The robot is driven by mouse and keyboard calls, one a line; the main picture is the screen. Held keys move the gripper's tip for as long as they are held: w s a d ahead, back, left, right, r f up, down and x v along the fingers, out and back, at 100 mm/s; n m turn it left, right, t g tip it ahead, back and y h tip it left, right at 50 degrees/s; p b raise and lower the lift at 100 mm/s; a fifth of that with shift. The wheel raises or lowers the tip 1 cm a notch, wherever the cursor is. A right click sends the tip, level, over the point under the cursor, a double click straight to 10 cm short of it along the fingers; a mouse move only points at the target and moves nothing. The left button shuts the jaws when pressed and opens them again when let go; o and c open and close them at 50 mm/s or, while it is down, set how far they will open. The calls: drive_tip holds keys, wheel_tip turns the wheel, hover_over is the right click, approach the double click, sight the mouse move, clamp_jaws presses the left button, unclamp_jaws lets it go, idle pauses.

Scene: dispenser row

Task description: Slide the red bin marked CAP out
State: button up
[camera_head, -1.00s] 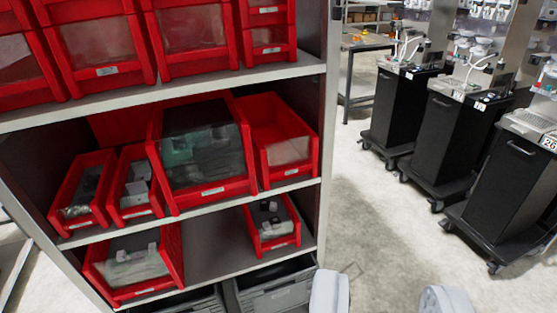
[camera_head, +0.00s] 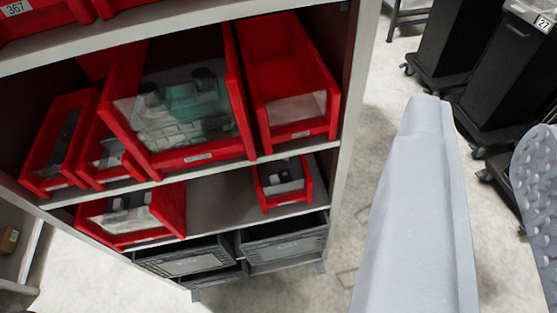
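Several red bins sit on the shelves. On the middle shelf are a narrow bin (camera_head: 36,180) at far left, a second narrow bin (camera_head: 85,178), a wide bin with grey-green items behind a clear front (camera_head: 200,153), and a nearly empty bin (camera_head: 300,132) at right. On the lower shelf are a wide bin (camera_head: 172,207) at left and a small bin (camera_head: 284,200) at right. Their front labels are too small to read, so I cannot tell which is marked CAP. My gripper (camera_head: 482,118) is open and empty, right of the shelf and apart from every bin.
Dark grey crates (camera_head: 285,240) stand at the shelf's bottom. A shelf upright (camera_head: 360,90) lies between the bins and my gripper. Black wheeled cabinets (camera_head: 503,55) stand at upper right. Pale floor (camera_head: 310,290) is clear beside the shelf.

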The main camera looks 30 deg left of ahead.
drive_tip(key=w+d+f+p, duration=0.3)
drive_tip(key=w+f+p, duration=0.1)
drive_tip(key=w+p, duration=0.4)
drive_tip(key=n+g+y+p, duration=0.4)
drive_tip(key=n+y+p, duration=0.35)
drive_tip(key=p, duration=0.75)
approach(264, 125)
drive_tip(key=v, duration=0.6)
drive_tip(key=shift+w+m, duration=0.15)
drive_tip(key=shift+m, duration=0.1)
drive_tip(key=shift+p+x, duration=1.15)
drive_tip(key=shift+x, duration=5.8)
drive_tip(key=shift+a, duration=0.1)
clamp_jaws()
